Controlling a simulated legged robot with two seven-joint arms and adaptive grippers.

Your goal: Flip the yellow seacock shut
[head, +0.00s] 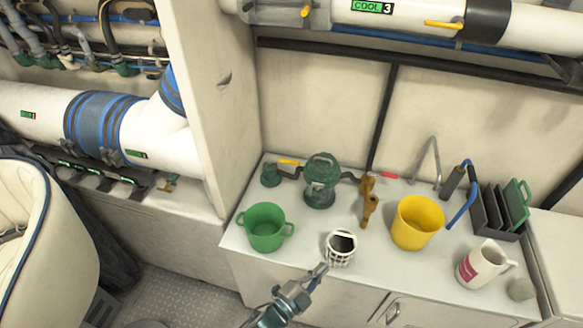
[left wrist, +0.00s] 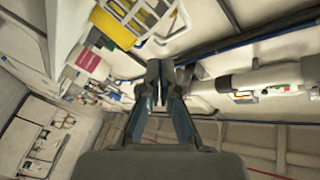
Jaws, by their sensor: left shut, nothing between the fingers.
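A yellow lever handle (head: 289,162) lies beside a green valve body (head: 271,175) at the back left of the white counter. It joins a dark fitting next to a green strainer (head: 320,181). Another yellow handle (head: 443,25) is on the white pipe marked COOL 3 at the top right. My left gripper (head: 320,269) is in front of the counter, well short of the lever on the counter. In the left wrist view its fingers (left wrist: 165,82) are together and empty. My right gripper is not in view.
A white latticed cup (head: 341,248) is just beyond my left gripper. A red handle (head: 390,174) lies at the back. A wall panel stands left.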

